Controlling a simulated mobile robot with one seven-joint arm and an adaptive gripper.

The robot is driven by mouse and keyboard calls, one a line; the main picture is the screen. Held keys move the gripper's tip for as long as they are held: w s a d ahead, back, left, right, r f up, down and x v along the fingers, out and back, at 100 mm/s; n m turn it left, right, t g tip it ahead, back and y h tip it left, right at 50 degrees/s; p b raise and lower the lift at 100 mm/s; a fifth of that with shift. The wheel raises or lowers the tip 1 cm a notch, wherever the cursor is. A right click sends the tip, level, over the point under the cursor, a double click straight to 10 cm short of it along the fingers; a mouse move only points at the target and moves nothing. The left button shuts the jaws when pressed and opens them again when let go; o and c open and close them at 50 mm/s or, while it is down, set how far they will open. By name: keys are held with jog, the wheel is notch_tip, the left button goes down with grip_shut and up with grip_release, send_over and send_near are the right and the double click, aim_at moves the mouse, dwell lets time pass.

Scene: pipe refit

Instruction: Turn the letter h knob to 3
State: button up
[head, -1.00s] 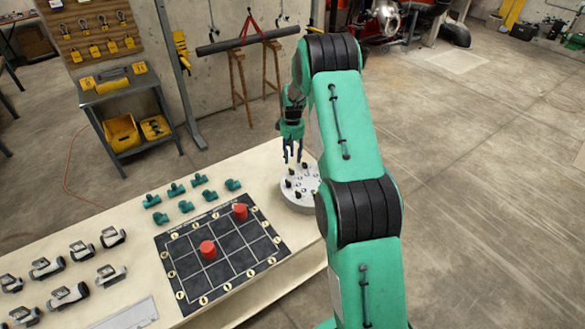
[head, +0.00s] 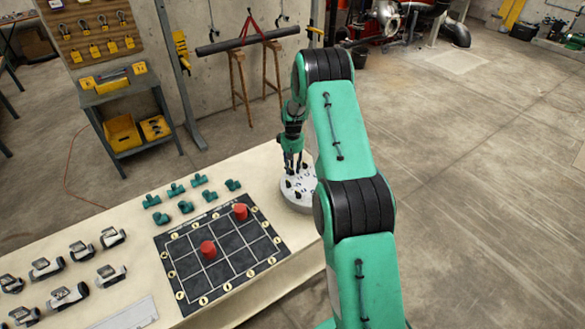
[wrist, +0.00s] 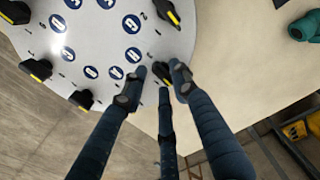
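A round light-grey dial plate (head: 298,198) stands on the bench's right end and fills the upper left of the wrist view (wrist: 100,40). Several black knobs with yellow pointer marks sit around its rim, with blue round letter labels further in. The letters are too small for me to tell which knob is h. My gripper (head: 291,170) is down at the plate. In the wrist view its fingers (wrist: 157,76) are spread apart around one black knob (wrist: 161,70) at the plate's edge. That knob is partly hidden, and I cannot see firm contact with it.
Another knob (wrist: 168,12) stands close to the fingers, and one lies further left (wrist: 82,99). A black grid board (head: 222,247) with two red pieces is left of the plate. Green pipe fittings (head: 176,190) and grey valves (head: 68,295) lie further left.

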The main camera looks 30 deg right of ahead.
grip_shut()
